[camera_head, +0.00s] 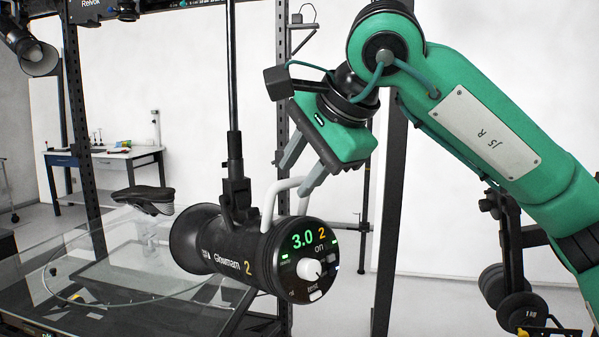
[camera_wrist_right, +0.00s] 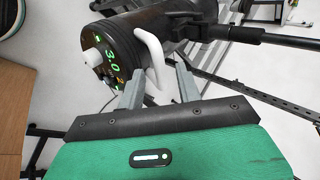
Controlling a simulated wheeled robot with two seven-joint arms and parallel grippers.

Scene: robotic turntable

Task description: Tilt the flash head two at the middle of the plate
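Flash head two (camera_head: 225,255) is a black cylinder marked "Glowmam 2", hanging from a vertical black pole (camera_head: 233,90). Its rear panel (camera_head: 306,262) faces me, showing a green 3.0, a yellow 2 and a white knob. A white handle (camera_head: 268,205) rises from its rear; it also shows in the right wrist view (camera_wrist_right: 151,52). My right gripper (camera_head: 293,178) is open just above the handle. In the right wrist view, the handle lies ahead of and between the open fingertips (camera_wrist_right: 158,78); contact cannot be told. My left gripper is not in view.
A clear plate (camera_head: 60,285) lies below and left of the flash head. Another lamp head (camera_head: 35,55) hangs at the upper left. Dark uprights (camera_head: 395,200) stand behind my right arm. A desk (camera_head: 105,158) is in the background.

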